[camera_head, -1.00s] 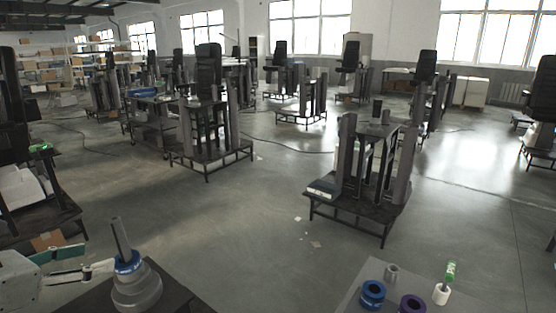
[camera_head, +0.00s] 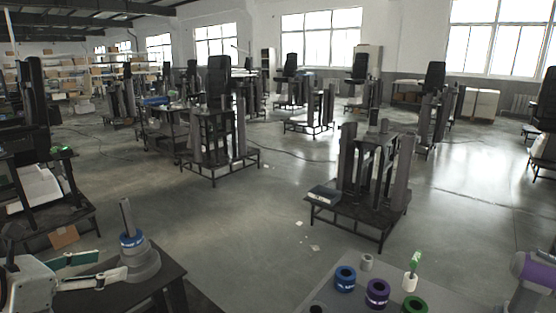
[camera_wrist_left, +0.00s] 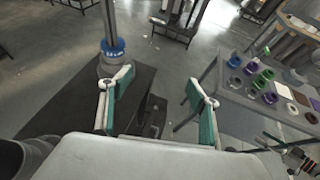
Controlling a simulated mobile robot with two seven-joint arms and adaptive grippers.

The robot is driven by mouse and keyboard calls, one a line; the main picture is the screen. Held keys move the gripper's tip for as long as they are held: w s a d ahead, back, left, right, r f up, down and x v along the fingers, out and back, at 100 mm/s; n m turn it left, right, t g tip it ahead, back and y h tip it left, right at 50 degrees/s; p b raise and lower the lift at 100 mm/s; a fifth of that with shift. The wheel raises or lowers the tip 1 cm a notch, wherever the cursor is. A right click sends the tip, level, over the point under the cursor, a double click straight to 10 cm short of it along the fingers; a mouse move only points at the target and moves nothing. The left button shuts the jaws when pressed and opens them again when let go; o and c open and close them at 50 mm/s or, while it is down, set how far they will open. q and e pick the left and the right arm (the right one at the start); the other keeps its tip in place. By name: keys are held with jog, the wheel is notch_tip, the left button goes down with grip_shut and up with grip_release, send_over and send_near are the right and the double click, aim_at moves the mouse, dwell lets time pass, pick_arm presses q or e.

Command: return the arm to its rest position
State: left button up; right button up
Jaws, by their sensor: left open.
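My left gripper (camera_head: 112,265) is at the lower left of the head view, with its green-padded fingers apart and nothing between them. In the left wrist view the same open gripper (camera_wrist_left: 160,85) shows bare space between its pads. A grey post on a round stepped base (camera_head: 143,268) stands close to the right of its fingertips, with a blue ring (camera_head: 132,239) around the post. They look apart in the head view. In the wrist view the blue ring (camera_wrist_left: 113,48) lies beyond the left finger. A small green-padded gripper-like part (camera_wrist_left: 288,150) shows at the lower right, too small to read.
The post stands on a dark table (camera_head: 176,272). A grey table (camera_head: 330,270) at the lower right carries blue, purple and green rings (camera_head: 377,292) and a white holder with a green-topped item (camera_head: 413,270). Lift columns (camera_head: 375,170) stand on frames beyond. Open floor (camera_head: 240,230) lies between.

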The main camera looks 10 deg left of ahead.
pick_arm(q)
jog(key=w+d+f+n+h, duration=0.3)
jog(key=d+f+n+h, duration=0.2)
jog(key=d+f+n, duration=1.4)
jog(key=s+d+f+n+y, duration=0.1)
jog(key=s+d+f+n, duration=0.1)
jog(key=f+n, duration=0.3)
jog(key=s+d+f+n+g+y, duration=0.1)
jog(key=s+d+f+n+y, duration=0.1)
jog(key=s+f+n, duration=0.3)
jog(key=s+d+f+n+y, duration=0.2)
jog(key=s+f+n, duration=0.2)
jog(key=f, duration=0.6)
jog(key=shift+d+f+n+g, duration=0.3)
jog(key=shift+d+n, duration=0.1)
jog(key=shift+n, duration=0.2)
pick_arm(e)
jog(key=shift+s+d, duration=0.1)
